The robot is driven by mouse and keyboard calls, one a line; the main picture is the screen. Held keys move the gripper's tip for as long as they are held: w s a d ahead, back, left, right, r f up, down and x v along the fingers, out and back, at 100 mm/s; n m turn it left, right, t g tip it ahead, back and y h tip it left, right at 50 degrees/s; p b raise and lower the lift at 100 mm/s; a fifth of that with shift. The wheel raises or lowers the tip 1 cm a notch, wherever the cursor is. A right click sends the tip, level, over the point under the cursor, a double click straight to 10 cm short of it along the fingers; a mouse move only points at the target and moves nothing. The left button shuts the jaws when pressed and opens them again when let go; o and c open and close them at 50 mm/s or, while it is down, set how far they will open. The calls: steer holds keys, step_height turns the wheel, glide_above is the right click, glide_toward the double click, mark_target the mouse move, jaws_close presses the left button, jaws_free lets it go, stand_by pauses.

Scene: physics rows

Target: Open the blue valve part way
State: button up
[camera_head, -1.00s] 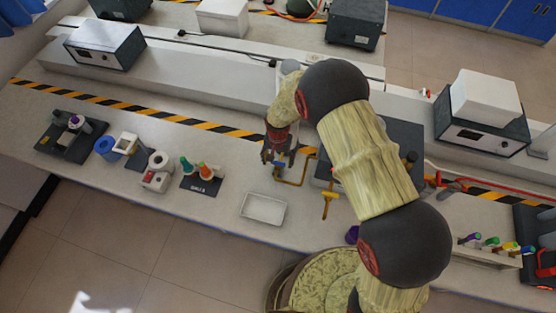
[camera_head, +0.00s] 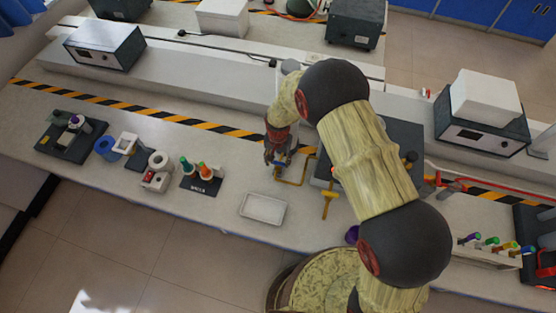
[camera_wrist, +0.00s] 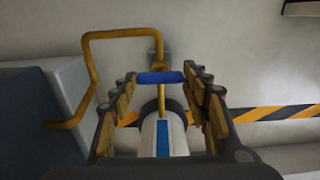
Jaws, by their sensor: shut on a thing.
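The blue valve handle (camera_head: 280,164) is a short blue bar on the yellow pipe (camera_head: 296,183) above the bench. My gripper (camera_head: 278,155) is at the handle, its fingers around it and partly covering it. In the wrist view the blue bar (camera_wrist: 160,77) lies crosswise between the tips of my two fingers (camera_wrist: 165,88), on a thin yellow stem. The fingers are shut on it. The yellow pipe (camera_wrist: 88,75) bends away to the left. Contact at each end of the bar is hard to make out.
A yellow handle (camera_head: 329,203) stands to the right, and a white tray (camera_head: 263,208) lies in front. A bottle rack (camera_head: 201,181) is to the left. A dark box (camera_head: 400,140) is behind my arm. A striped tape line (camera_head: 190,122) runs along the bench.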

mark_target(278, 162)
steer(key=shift+n, duration=0.4)
steer(key=n+b, duration=0.2)
steer(key=n, duration=0.1)
steer(key=shift+f+n, duration=0.1)
steer(key=shift+n, duration=0.3)
steer(key=shift+n+b, duration=0.7)
steer(key=shift+n, duration=1.4)
steer(key=o, duration=1.2)
steer(key=shift+c, duration=0.2)
step_height(278, 162, up, 12)
